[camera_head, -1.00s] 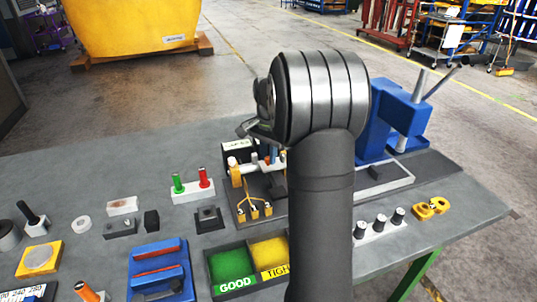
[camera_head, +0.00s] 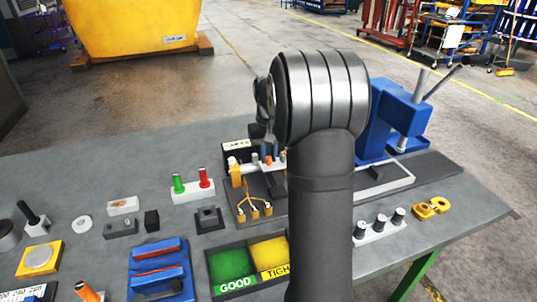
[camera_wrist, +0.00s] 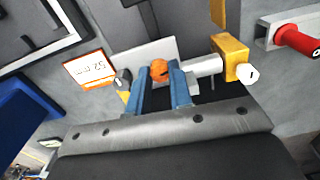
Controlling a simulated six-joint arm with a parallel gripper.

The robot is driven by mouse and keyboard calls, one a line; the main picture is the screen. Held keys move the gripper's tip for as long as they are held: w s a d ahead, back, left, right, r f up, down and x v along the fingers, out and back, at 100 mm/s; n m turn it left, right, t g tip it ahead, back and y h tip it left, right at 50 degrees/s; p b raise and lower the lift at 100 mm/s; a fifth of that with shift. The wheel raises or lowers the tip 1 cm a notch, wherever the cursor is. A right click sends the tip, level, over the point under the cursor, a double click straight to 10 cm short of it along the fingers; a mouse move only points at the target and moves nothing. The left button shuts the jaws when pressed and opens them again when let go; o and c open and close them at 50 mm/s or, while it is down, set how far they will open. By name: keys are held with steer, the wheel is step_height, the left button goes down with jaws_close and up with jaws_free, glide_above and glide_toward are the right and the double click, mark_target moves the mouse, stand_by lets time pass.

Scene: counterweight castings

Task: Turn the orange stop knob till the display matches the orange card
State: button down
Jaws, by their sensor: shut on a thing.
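The orange stop knob (camera_wrist: 159,70) sits between the two blue fingers of my gripper (camera_wrist: 160,80) in the wrist view; the fingers are shut on it. The knob is on a fixture with a pale bar and a yellow block (camera_wrist: 232,58). A white card with an orange border (camera_wrist: 89,69) lies left of the knob, its dark digits upside down and too small to read surely. In the head view a dark box with a white readout (camera_head: 237,147) stands behind the fixture; its figures are unreadable. My arm partly hides the fixture there.
A blue press (camera_head: 392,120) stands to the right. A green and yellow sorting tray (camera_head: 232,264) and a row of dark knobs (camera_head: 379,223) are in front.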

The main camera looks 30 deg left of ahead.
mark_target(268, 157)
steer(key=shift+n, duration=1.7)
steer(key=c, duration=1.3)
jaws_free()
step_height(268, 157, up, 18)
steer(key=shift+f, duration=0.25)
step_height(268, 157, down, 18)
steer(key=shift+r, duration=0.2)
steer(key=shift+r, duration=0.1)
